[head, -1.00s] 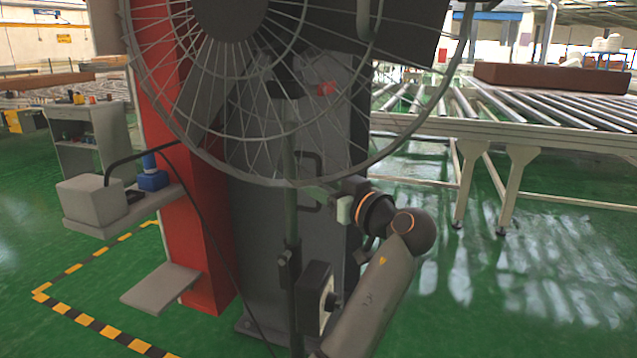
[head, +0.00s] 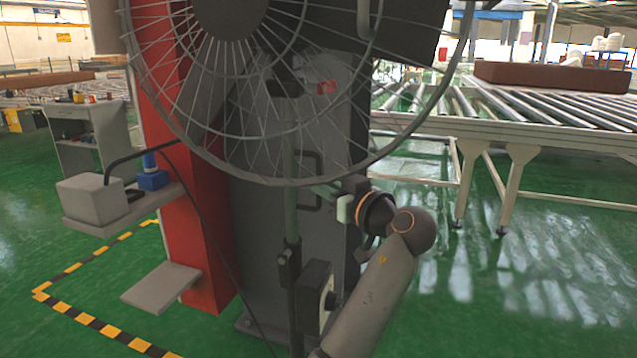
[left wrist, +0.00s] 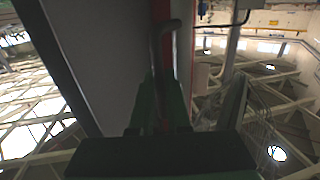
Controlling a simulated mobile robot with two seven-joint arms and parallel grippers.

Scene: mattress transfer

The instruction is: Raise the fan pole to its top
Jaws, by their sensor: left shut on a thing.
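The fan (head: 232,80) has a round wire cage that fills the upper middle of the head view; its top is cut off. Its thin grey-green pole (head: 291,215) runs down from the fan, through a dark collar (head: 289,252), into a thicker dark lower tube (head: 294,320). A control box (head: 316,297) sits beside that tube. My right gripper is not in view.
Behind the fan stand a grey column (head: 255,270) and a red post (head: 205,235) with a side shelf (head: 95,228). A roller conveyor (head: 540,130) stands at the right. Yellow-black floor tape (head: 75,312) marks the left. Green floor (head: 480,300) is open at right.

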